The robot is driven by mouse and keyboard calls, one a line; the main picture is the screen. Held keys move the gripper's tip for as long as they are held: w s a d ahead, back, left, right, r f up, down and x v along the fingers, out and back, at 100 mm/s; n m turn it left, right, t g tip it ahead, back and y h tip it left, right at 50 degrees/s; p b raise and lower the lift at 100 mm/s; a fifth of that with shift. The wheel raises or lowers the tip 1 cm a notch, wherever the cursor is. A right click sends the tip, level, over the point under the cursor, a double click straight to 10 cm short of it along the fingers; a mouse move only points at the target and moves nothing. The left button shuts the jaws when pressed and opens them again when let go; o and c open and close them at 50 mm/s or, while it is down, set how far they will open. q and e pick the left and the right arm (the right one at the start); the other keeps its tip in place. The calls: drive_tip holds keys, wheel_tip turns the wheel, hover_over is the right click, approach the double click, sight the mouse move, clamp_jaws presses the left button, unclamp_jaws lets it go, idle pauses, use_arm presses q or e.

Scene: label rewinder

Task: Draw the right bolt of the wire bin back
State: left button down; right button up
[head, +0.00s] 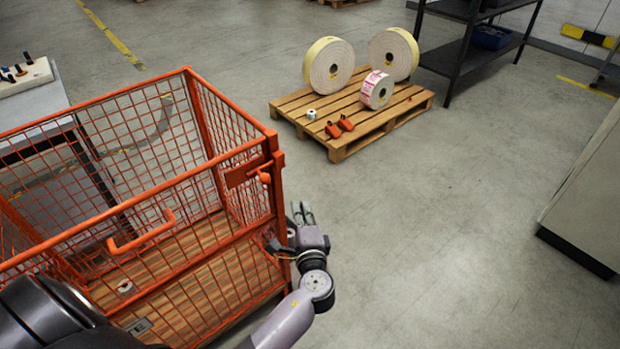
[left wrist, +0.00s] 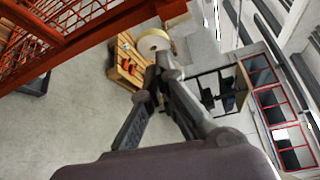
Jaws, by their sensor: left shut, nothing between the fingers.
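The orange wire bin (head: 190,250) stands at the left in the head view, with a slatted wooden floor. Its right bolt (head: 265,177), with a rounded orange knob, sits near the top of the right front corner post. A looped orange handle (head: 140,232) is on the front mesh panel. My left gripper (head: 302,212) is just outside that post, to the right of and below the bolt in the picture, apparently apart from it. Its fingers are together and empty, as the left wrist view (left wrist: 160,68) also shows. Part of the bin (left wrist: 80,30) crosses that view's upper left. My right gripper is not in view.
A wooden pallet (head: 350,112) with large label rolls (head: 328,64) and small orange items (head: 340,127) stands behind the bin to the right. A dark shelf rack (head: 465,45) is at the back, a grey cabinet (head: 590,190) at the right. The floor between is clear.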

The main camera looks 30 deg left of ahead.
sight(262, 176)
use_arm(q)
drive_tip(key=shift+r, duration=0.55)
drive_tip(key=shift+a, duration=0.1)
drive_tip(key=r+p+x, duration=0.1)
drive_tip(key=p+x, duration=0.1)
drive_tip(key=x, duration=0.8)
drive_tip(key=s+a+p, duration=0.2)
drive_tip(key=s, duration=0.1)
drive_tip(key=shift+s, duration=0.15)
